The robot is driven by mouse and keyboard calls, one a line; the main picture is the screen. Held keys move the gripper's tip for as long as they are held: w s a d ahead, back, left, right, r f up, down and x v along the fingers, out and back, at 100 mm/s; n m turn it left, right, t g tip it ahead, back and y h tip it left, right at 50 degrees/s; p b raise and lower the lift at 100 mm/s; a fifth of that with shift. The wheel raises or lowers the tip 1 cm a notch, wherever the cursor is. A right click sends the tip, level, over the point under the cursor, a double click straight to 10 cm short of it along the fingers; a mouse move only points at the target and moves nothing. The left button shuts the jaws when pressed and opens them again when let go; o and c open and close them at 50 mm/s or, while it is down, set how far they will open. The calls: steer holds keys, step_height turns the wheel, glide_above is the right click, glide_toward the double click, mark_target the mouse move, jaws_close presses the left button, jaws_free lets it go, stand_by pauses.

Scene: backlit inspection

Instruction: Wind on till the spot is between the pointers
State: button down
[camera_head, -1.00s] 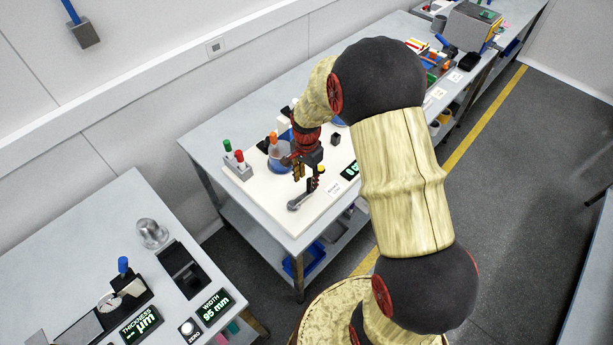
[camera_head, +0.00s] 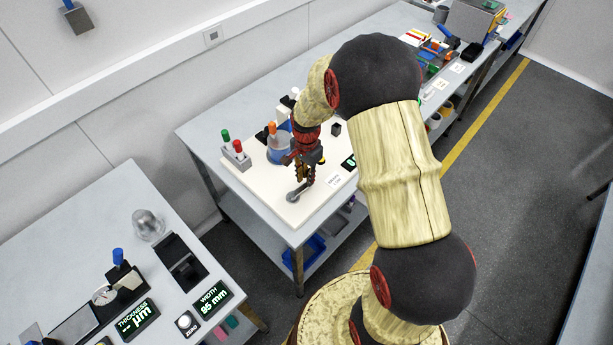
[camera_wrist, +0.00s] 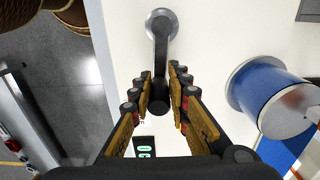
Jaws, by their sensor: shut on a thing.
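A crank with a round grey hub (camera_wrist: 161,24) and a dark arm sits on a white board (camera_head: 250,180). Its hub is also in the head view (camera_head: 292,197). My gripper (camera_head: 304,178) is at the free end of the crank arm. In the wrist view my gripper (camera_wrist: 160,102) has its fingers on either side of the dark crank handle (camera_wrist: 158,105), shut on it. A blue spool with a pale flange (camera_wrist: 268,88) stands right of the crank in the wrist view. The spot and the pointers cannot be made out.
A grey block with green and red posts (camera_head: 235,157) stands on the board's left. Another bench (camera_head: 100,240) with gauges and displays is at the lower left. Dark floor shows at the right.

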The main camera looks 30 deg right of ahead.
steer(key=shift+w+r, duration=0.1)
stand_by(0.4)
steer(key=shift+s+r, duration=0.1)
steer(key=shift+s, duration=0.45)
steer(key=shift+s+r+p, duration=0.1)
steer(key=shift+s+p, duration=0.2)
steer(key=shift+s, duration=0.45)
steer(key=shift+s+a+f, duration=0.2)
steer(key=shift+s+a, duration=0.05)
steer(key=shift+s, duration=0.5)
steer(key=shift+s+a+f, duration=0.1)
steer(key=shift+s, duration=0.1)
